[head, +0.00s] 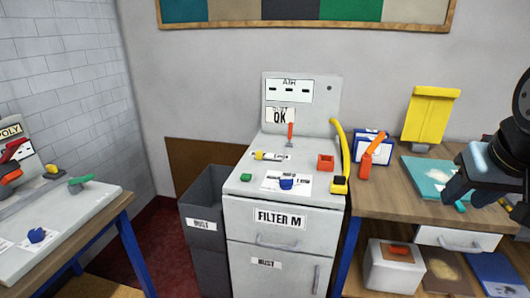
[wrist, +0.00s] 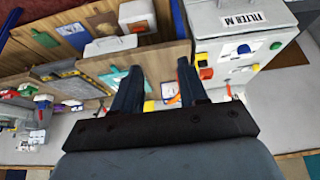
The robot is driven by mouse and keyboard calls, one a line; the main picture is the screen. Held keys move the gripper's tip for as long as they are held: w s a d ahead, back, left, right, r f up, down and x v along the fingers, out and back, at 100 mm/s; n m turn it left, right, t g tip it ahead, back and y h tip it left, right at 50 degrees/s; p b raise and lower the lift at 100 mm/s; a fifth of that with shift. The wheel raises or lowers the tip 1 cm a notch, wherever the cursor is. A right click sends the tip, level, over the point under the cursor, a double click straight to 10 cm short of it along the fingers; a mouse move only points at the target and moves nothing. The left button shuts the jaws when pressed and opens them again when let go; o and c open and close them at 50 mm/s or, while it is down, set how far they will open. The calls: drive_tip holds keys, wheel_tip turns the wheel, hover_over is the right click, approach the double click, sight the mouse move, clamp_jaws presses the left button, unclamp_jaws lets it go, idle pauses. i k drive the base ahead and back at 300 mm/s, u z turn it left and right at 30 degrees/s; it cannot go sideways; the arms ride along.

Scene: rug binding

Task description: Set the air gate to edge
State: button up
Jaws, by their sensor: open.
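The grey filter cabinet (head: 275,262), labelled FILTER M, stands in the middle of the head view. Its upright back panel carries a white AIR plate (head: 289,90) with several dark marks. Below is a small card reading OK. An orange-red lever (head: 290,132) stands upright on the cabinet top in front of the panel; whether it is the air gate I cannot tell. My gripper (wrist: 158,68) is open and empty. In the head view it is at the right, over the wooden bench, well apart from the cabinet.
A dark bin (head: 205,205) stands left. The wooden bench (head: 385,198) holds a yellow stand (head: 431,118) and an orange-handled tool (head: 369,158).

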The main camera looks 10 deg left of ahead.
sight(259, 154)
drive_tip(key=u, duration=0.4)
drive_tip(key=k, duration=0.35)
drive_tip(key=u, duration=0.85)
drive_tip(key=k, duration=1)
drive_tip(key=u, duration=0.85)
drive_tip(key=i, duration=0.75)
drive_tip(key=z, duration=0.35)
drive_tip(key=i, duration=1.05)
drive_tip(key=z, duration=1.05)
drive_tip(key=i, duration=0.7)
drive_tip(key=z, duration=0.5)
drive_tip(key=k, duration=0.6)
drive_tip(key=z, duration=0.05)
